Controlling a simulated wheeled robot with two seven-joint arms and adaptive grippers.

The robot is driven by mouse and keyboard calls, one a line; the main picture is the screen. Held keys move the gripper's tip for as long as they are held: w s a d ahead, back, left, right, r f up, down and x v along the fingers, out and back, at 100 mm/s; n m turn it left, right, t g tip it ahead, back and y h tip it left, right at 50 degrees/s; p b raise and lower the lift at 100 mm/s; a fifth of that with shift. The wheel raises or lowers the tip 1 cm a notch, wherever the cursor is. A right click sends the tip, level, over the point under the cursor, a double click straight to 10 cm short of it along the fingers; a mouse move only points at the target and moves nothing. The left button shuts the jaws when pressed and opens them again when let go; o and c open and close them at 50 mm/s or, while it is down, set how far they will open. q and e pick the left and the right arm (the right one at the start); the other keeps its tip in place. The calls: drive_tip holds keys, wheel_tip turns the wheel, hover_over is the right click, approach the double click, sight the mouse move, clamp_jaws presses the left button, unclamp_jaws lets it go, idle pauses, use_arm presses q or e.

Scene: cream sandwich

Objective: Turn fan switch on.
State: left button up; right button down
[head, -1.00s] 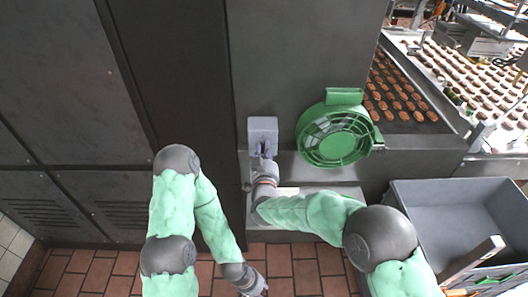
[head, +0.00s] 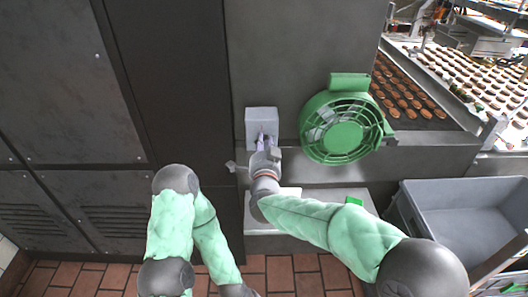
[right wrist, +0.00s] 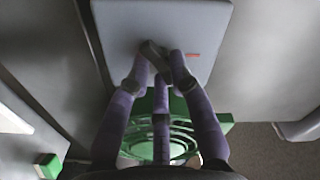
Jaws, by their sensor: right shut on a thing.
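The fan switch (head: 261,116) is a pale grey box on the dark grey wall, left of the green fan (head: 345,137). In the right wrist view, the switch box (right wrist: 120,30) fills the upper middle, with a short dark lever (right wrist: 154,52) and a small red mark beside it. My right gripper (head: 266,139) is at the lower part of the box. In the right wrist view, its purple-grey fingers (right wrist: 160,78) are shut on the lever, partly hiding it. The fan's green grille (right wrist: 180,140) shows behind the fingers. My left arm hangs low, and its gripper is outside the view.
A grey ledge (head: 430,155) runs below the fan. A large grey bin (head: 415,215) stands at the right. A conveyor with rows of brown biscuits (head: 405,92) is at the upper right. Dark cabinets (head: 60,80) fill the left side, above a red tiled floor (head: 60,280).

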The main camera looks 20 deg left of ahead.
drive_tip(key=shift+f+m+b, duration=0.25)
drive_tip(key=shift+m+b, duration=1.15)
drive_tip(key=shift+m, duration=0.25)
drive_tip(key=shift+f+m+b, duration=0.2)
drive_tip(key=shift+m+b, duration=1.2)
drive_tip(key=shift+m, duration=0.25)
drive_tip(key=shift+a, duration=0.1)
drive_tip(key=c, duration=1.1)
unclamp_jaws()
drive_tip(key=shift+r, duration=0.1)
drive_tip(key=shift+c, duration=0.2)
drive_tip(key=shift+s+r, duration=0.1)
drive_tip(key=shift+s, duration=0.05)
drive_tip(key=v, duration=1.1)
drive_tip(key=shift+s, duration=0.35)
